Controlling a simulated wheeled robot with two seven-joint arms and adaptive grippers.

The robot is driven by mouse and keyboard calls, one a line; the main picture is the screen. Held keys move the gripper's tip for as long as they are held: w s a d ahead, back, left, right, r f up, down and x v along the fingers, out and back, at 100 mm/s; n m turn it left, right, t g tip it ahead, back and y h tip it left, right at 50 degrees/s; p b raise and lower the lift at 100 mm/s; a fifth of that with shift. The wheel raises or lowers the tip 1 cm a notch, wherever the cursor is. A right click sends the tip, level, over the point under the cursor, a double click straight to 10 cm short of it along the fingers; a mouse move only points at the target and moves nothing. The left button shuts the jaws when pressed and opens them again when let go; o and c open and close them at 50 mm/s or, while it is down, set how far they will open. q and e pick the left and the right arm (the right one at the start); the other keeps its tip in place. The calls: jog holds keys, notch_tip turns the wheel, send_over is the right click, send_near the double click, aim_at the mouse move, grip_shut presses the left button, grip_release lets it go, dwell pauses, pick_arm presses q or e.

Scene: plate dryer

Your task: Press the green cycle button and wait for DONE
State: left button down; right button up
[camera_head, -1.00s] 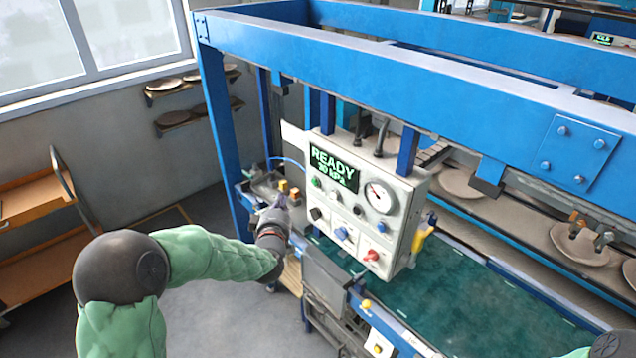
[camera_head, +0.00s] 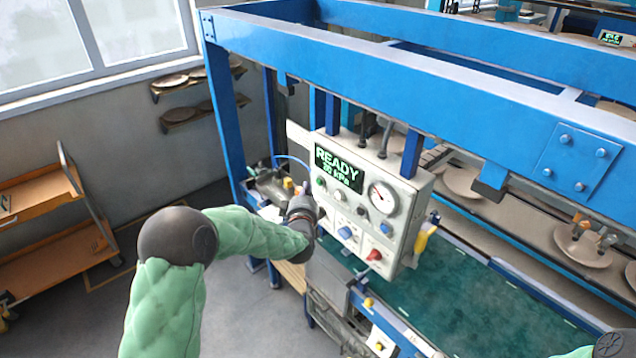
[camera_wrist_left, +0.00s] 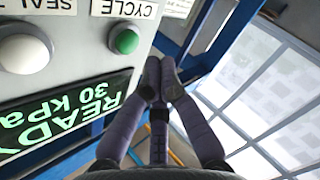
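The control panel (camera_head: 372,202) hangs under the blue frame, and its screen (camera_head: 339,168) reads READY 30 kPa in green. The green cycle button (camera_wrist_left: 126,40) sits beside the CYCLE label in the left wrist view; in the head view it is small, below the screen (camera_head: 321,182). My left gripper (camera_wrist_left: 160,78) is shut and empty, its fingertips together. In the wrist view the tips appear just below and right of the green button; I cannot tell their distance from the panel. In the head view the left gripper (camera_head: 302,203) is at the panel's left side. My right gripper is out of view.
A white button (camera_wrist_left: 24,53) labelled SEAL lies beside the green one. The panel also has a gauge (camera_head: 383,197), a blue knob (camera_head: 345,232) and a red knob (camera_head: 374,255). Blue beams (camera_head: 440,80) run above. An orange cart (camera_head: 40,200) stands left on open floor.

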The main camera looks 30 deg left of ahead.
aim_at(320, 181)
pick_arm(q)
jog(key=shift+w+d, duration=0.25)
jog(key=shift+w, duration=0.3)
dwell(1.1)
jog(key=shift+w+d+b, duration=0.15)
jog(key=shift+w+b, duration=0.25)
jog(key=shift+b, duration=0.1)
